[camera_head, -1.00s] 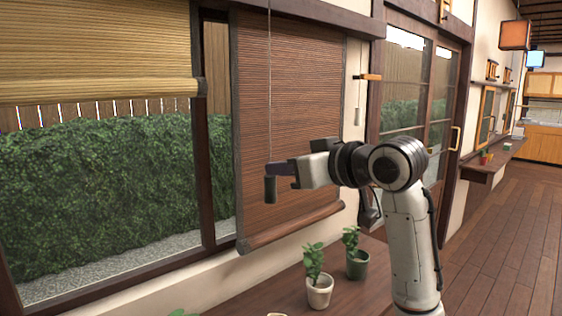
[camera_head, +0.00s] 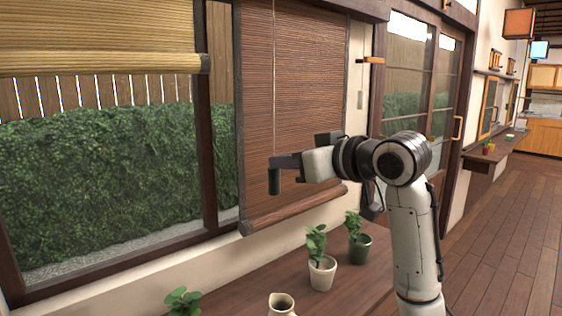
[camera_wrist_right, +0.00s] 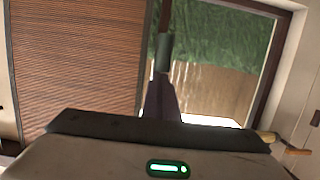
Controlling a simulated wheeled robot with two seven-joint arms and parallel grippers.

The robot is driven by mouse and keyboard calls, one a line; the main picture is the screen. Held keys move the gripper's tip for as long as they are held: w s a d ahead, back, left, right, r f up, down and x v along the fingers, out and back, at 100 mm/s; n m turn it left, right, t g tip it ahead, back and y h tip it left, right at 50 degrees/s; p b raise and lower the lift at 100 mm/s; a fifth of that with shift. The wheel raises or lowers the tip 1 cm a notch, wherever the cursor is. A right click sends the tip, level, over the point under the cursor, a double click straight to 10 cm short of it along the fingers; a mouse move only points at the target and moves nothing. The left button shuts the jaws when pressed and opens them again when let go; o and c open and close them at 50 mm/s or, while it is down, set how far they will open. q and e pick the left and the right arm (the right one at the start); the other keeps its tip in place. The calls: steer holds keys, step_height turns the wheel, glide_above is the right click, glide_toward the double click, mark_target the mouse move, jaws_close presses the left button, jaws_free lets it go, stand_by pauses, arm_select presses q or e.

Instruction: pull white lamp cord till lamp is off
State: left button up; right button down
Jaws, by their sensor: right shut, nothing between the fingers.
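A thin cord (camera_head: 274,90) hangs in front of the brown slatted blind in the head view. A dark green cylindrical weight (camera_head: 274,182) is at its lower end. My right gripper (camera_head: 284,162) is shut beside the top of the weight, with nothing held between its fingers. In the right wrist view the shut fingers (camera_wrist_right: 162,98) point at the green weight (camera_wrist_right: 163,48); whether they touch is unclear. No white lamp shows, and I cannot tell which lamp the cord serves. My left gripper is out of view.
The blind (camera_head: 300,100) and window lie behind the gripper. A pale thin piece (camera_head: 360,98) is by a wooden peg (camera_head: 371,60). Potted plants (camera_head: 322,272) and a jug (camera_head: 281,304) stand on the ledge below. An orange lamp (camera_head: 519,23) is far right. The wooden floor at right is clear.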

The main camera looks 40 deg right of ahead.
steer(key=s+r+p, duration=0.2)
steer(key=s+r, duration=0.4)
steer(key=s, duration=0.3)
steer(key=shift+s+r, duration=0.2)
steer(key=shift+s, duration=0.2)
stand_by(1.2)
